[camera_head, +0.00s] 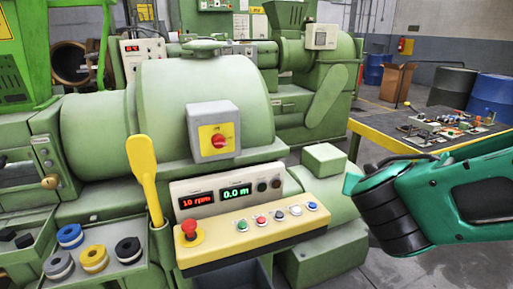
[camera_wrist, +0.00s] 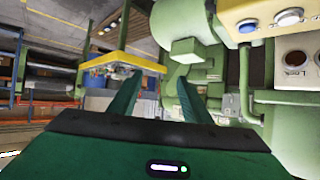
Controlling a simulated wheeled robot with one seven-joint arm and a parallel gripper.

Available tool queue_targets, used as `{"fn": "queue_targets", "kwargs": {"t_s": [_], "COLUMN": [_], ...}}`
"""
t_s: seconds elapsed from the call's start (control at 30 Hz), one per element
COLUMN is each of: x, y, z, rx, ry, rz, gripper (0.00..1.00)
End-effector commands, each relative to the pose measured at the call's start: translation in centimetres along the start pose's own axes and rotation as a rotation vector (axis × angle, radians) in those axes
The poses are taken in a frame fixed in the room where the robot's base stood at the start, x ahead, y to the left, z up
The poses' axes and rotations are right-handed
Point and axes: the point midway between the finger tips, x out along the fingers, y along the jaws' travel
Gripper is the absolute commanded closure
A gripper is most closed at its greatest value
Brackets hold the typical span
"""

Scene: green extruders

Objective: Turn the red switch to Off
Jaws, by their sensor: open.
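The red switch (camera_head: 219,141) is a rotary knob on a yellow plate, on the front of a grey box (camera_head: 198,118) fixed to the big green extruder (camera_head: 240,85). The knob's exact setting is too small to tell. In the wrist view my gripper (camera_wrist: 157,88) is open and empty, with its two green fingers apart. It points at the floor and the yellow-edged table, and the red switch is not in that view. In the head view my arm comes in from the right, well to the right of the switch; its fingers do not show clearly.
Below the switch are a display panel (camera_head: 225,194) and a yellow button panel (camera_head: 262,232) with a red emergency button (camera_head: 189,229). A yellow scoop (camera_head: 146,175) stands at the left of the panels. A yellow-edged table (camera_head: 465,143) with small parts stands at right.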

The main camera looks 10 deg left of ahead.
Motion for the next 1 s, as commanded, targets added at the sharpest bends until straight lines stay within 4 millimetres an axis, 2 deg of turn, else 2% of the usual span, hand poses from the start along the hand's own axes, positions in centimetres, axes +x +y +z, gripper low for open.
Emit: {"fn": "queue_targets", "kwargs": {"t_s": [0.03, 0.17, 0.2, 0.3, 0.4, 0.53, 0.6, 0.7, 0.83, 1.0], "x": [-1.0, -4.6, -6.0, -10.0, -14.1, -18.2, -19.7, -20.8, -20.4, -18.6], "y": [-3.4, -11.0, -13.4, -18.6, -22.9, -26.3, -27.4, -28.2, -29.0, -30.7], "z": [-0.1, -0.5, -0.4, 0.1, 1.0, 2.1, 2.5, 2.8, 2.5, 1.6], "rx": [-0.018, -0.031, -0.035, -0.04, -0.044, -0.045, -0.046, -0.045, -0.043, -0.042], "ry": [0.048, 0.171, 0.205, 0.279, 0.333, 0.375, 0.386, 0.396, 0.397, 0.397], "rz": [-0.066, -0.239, -0.297, -0.442, -0.575, -0.701, -0.744, -0.777, -0.783, -0.78], "gripper": [0.56, 0.56, 0.56, 0.56, 0.56, 0.56, 0.56, 0.56, 0.56, 0.56]}}
